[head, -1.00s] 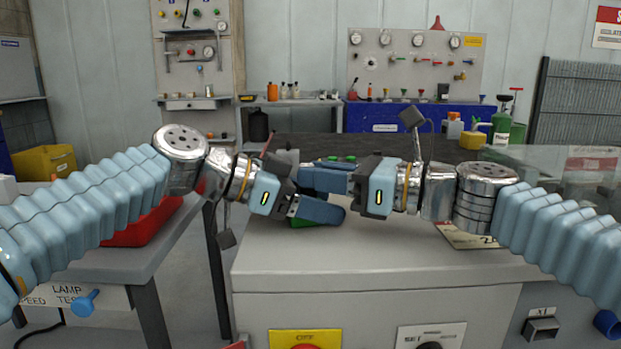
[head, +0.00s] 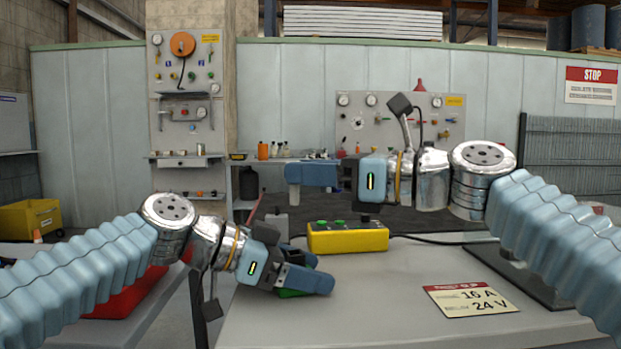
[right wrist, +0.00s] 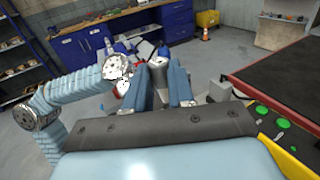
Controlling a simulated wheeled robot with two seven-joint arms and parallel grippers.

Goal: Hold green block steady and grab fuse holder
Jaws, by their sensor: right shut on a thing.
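A small grey fuse holder (head: 293,195) hangs at the fingertips of my right gripper (head: 312,175), which is shut on it and raised above the table. The green block (head: 290,293) lies low on the table, mostly hidden by the fingers of my left gripper (head: 312,270). Those fingers are at the block, but whether they press on it cannot be told.
A yellow box (head: 347,240) with green buttons stands behind the left gripper, with a black cable running right. A grey upright piece (head: 277,224) stands left of it. A rating card (head: 470,300) lies at right. The table's front middle is clear.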

